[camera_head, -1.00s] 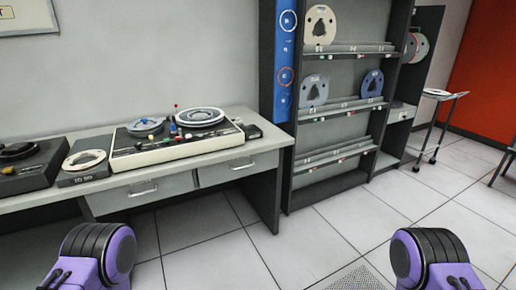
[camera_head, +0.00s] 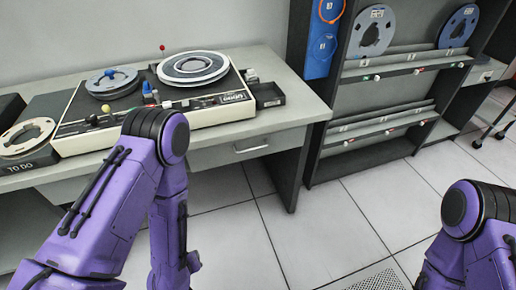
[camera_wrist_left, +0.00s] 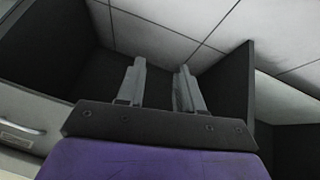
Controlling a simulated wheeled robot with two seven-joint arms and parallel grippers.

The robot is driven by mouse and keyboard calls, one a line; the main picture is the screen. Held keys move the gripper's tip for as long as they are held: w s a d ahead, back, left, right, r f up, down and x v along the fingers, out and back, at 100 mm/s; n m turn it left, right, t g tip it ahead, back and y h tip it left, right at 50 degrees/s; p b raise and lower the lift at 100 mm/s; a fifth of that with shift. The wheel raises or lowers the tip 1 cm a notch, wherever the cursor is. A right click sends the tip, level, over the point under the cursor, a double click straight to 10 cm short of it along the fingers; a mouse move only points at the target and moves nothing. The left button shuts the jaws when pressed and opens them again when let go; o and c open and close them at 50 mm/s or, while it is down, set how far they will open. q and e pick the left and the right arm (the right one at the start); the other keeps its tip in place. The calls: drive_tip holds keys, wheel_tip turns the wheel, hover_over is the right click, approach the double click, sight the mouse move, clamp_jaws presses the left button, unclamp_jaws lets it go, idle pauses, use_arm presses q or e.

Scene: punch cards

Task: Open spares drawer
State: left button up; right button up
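A grey drawer (camera_head: 215,158) with a metal bar handle (camera_head: 251,149) sits shut under the right part of the desk. Another drawer front to its left is mostly hidden by my left arm. No readable label tells which one is the spares drawer. In the left wrist view a pale drawer front (camera_wrist_left: 15,105) with a handle (camera_wrist_left: 22,129) and a small label plate is at the lower left. My left gripper (camera_wrist_left: 161,85) is open and empty, its fingers pointing towards the floor, apart from the handle. My right gripper is out of view.
The desk (camera_head: 290,101) carries a tape deck (camera_head: 215,109), with a TO DO stand (camera_head: 28,155) at its left and a small black tray (camera_head: 267,94) at its right. A reel rack (camera_head: 352,110) stands to the right. The floor in front is clear.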

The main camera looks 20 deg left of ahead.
use_arm(q)
drive_tip(key=w+d+f+n+t+b, duration=0.25)
drive_tip(key=w+b, duration=0.25)
drive_tip(key=w, duration=0.5)
drive_tip(key=n+t+h+b, duration=0.3)
drive_tip(key=t+h+b, duration=0.3)
drive_tip(key=t+b, duration=0.5)
approach(251, 152)
drive_tip(key=s+d+r, duration=0.1)
drive_tip(key=s+r, duration=0.3)
drive_tip(key=s, duration=0.1)
drive_tip(key=shift+g, duration=0.35)
drive_tip(key=x, duration=0.7)
drive_tip(key=r+b+x, duration=0.1)
drive_tip(key=x, duration=0.3)
drive_tip(key=shift+s+d, duration=0.1)
drive_tip(key=shift+s, duration=0.05)
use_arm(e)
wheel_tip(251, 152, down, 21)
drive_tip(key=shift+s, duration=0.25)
use_arm(q)
drive_tip(key=shift+c, duration=0.3)
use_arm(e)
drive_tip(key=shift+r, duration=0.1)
use_arm(q)
clamp_jaws()
